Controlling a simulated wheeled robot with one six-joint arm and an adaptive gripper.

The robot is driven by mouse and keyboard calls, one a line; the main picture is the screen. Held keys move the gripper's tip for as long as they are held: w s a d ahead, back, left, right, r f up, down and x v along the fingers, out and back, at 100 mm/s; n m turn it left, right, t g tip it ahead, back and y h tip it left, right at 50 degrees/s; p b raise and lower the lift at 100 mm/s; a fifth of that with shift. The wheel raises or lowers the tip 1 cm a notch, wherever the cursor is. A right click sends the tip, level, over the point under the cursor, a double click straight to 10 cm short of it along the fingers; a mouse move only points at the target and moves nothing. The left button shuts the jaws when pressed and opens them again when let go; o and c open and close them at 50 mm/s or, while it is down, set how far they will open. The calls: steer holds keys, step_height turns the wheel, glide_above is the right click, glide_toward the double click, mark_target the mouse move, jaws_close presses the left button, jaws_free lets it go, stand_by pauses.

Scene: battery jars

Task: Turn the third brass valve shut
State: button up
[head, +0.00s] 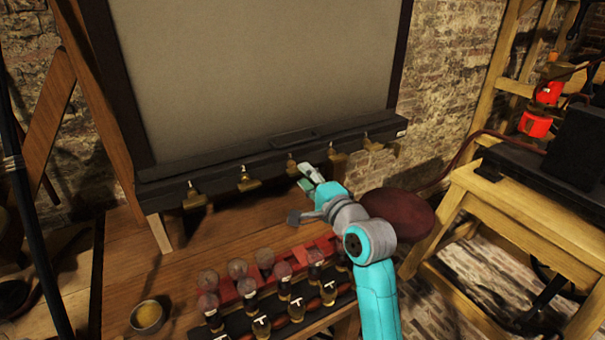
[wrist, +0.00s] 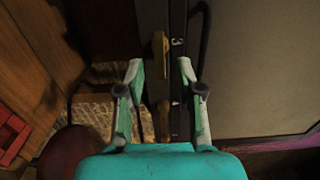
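A row of small brass valves runs along the dark rail under the grey board. The third valve from the left (head: 293,167) is just above and left of my gripper (head: 308,178) in the head view. In the wrist view a brass valve (wrist: 160,50), beside a white mark like a 3, lies just past the tips and between their lines. Another brass valve (wrist: 164,118) shows lower between the fingers. My gripper (wrist: 160,68) is open, its two fingers apart with nothing held. I cannot tell how deep the tips are relative to the third valve.
The dark rail (head: 262,156) and grey board (head: 260,70) stand behind the valves. Glass jars (head: 238,268) and a dark rack of several bottles (head: 262,326) stand on the wooden bench in front. A brass bowl (head: 147,317) is lower left. A dark red round seat (head: 408,215) is beside my arm.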

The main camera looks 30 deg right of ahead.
steer(key=s, duration=0.9)
steer(key=shift+s, duration=0.2)
steer(key=s+a+f, duration=0.1)
steer(key=f, duration=0.2)
steer(key=s+a+f+n, duration=0.1)
steer(key=s+f, duration=0.1)
steer(key=f, duration=0.1)
steer(key=s+a+f+n+h, duration=0.1)
steer(key=s+f, duration=0.1)
steer(key=f, duration=0.2)
steer(key=shift+s+a+f+g, duration=0.1)
steer(key=shift+s+a+g, duration=0.15)
steer(key=shift+g, duration=0.15)
steer(key=s+a+f+n+g, duration=0.1)
steer(key=s+a+f+n, duration=0.2)
steer(key=s, duration=0.4)
steer(key=s+a+f+n, duration=0.2)
steer(key=s+f+n, duration=0.1)
steer(key=s+f, duration=0.4)
steer(key=s+a+f+n+g, duration=0.1)
steer(key=s+a+f+n, duration=0.15)
steer(key=s, duration=0.55)
steer(key=s+a+n+y, duration=0.1)
steer(key=s+n, duration=0.6)
steer(key=s, duration=0.6)
steer(key=shift+a+r+n, duration=0.35)
steer(key=shift+r, duration=0.05)
steer(key=shift+d, duration=0.1)
